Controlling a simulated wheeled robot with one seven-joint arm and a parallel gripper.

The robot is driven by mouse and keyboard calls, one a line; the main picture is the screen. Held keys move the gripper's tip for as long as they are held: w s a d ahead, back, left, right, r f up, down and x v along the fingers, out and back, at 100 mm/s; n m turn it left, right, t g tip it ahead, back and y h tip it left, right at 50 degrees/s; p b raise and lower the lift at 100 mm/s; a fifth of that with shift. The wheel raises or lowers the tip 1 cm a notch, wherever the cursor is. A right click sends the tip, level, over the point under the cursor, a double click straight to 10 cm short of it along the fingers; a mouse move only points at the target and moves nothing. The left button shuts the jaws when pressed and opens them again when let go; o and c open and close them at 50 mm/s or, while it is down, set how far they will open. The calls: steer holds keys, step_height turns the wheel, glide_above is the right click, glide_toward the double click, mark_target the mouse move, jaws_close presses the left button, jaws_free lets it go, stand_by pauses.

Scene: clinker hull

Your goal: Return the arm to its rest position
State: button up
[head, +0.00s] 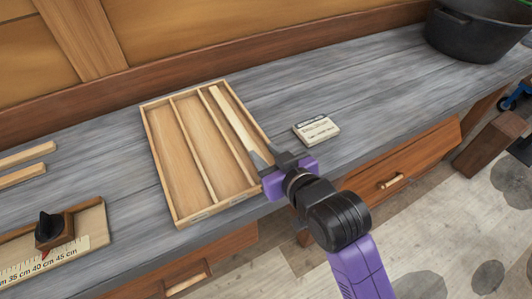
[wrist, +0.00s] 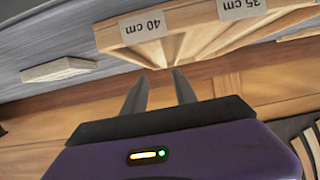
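My arm reaches in from the lower right of the head view. My gripper (head: 268,160) is at the front right corner of a wooden tray with long compartments (head: 176,215). In the wrist view, my gripper (wrist: 160,75) has its two grey fingers apart with nothing between them. The tray's front edge, with labels reading 40 cm and 35 cm, shows upside down just beyond the fingertips (wrist: 185,18). I cannot tell whether the fingers touch the tray. A pale wooden strip (head: 232,115) lies in the right compartment, its near end close to the gripper.
The tray sits on a grey workbench (head: 350,90) above wooden drawers (head: 405,165). A small labelled block (head: 317,130) lies right of the tray. A measuring board with a dark-knobbed stop (head: 52,230) and wooden strips (head: 25,165) are left. A black pot (head: 475,35) stands far right.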

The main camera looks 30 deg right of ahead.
stand_by(0.4)
steer(key=r+t, duration=0.1)
steer(key=r, duration=0.1)
steer(key=w+r+t, duration=0.1)
steer(key=r, duration=0.1)
steer(key=shift+d+r, duration=0.15)
steer(key=s+f, duration=0.3)
steer(key=s, duration=1.3)
steer(key=s+f, duration=0.3)
steer(key=s, duration=1.4)
steer(key=shift+s+g, duration=0.3)
steer(key=shift+g, duration=0.1)
